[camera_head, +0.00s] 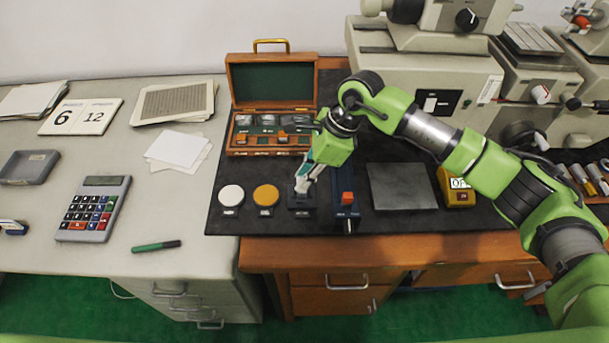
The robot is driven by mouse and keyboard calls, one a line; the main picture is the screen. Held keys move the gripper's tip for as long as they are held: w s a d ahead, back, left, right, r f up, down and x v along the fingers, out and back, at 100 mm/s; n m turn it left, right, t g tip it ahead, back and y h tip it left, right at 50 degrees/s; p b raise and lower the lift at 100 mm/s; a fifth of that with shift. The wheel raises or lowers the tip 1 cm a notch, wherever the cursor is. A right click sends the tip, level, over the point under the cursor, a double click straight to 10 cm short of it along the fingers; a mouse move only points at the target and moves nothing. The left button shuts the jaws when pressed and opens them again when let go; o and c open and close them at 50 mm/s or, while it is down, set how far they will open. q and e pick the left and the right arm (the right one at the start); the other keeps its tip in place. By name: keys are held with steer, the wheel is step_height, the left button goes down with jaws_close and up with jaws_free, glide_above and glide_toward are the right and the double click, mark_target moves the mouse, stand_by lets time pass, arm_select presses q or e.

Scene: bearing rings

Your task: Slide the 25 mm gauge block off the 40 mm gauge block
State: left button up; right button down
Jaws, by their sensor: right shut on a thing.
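My right gripper (303,183) points down over a dark holder (301,202) on the black mat. The block is mostly hidden by the fingers and too small to read, so I cannot tell the 25 mm block from the 40 mm block, or whether the two touch. My left gripper is not in view.
A white disc (231,195) and an orange disc (266,195) lie left of the gripper. A blue stand with a red block (347,198) is close on its right. An open wooden case (232,130) stands behind. A grey plate (402,187) lies farther right.

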steer(key=shift+r, duration=0.15)
steer(key=shift+r+p, duration=1.25)
steer(key=shift+r, duration=1.65)
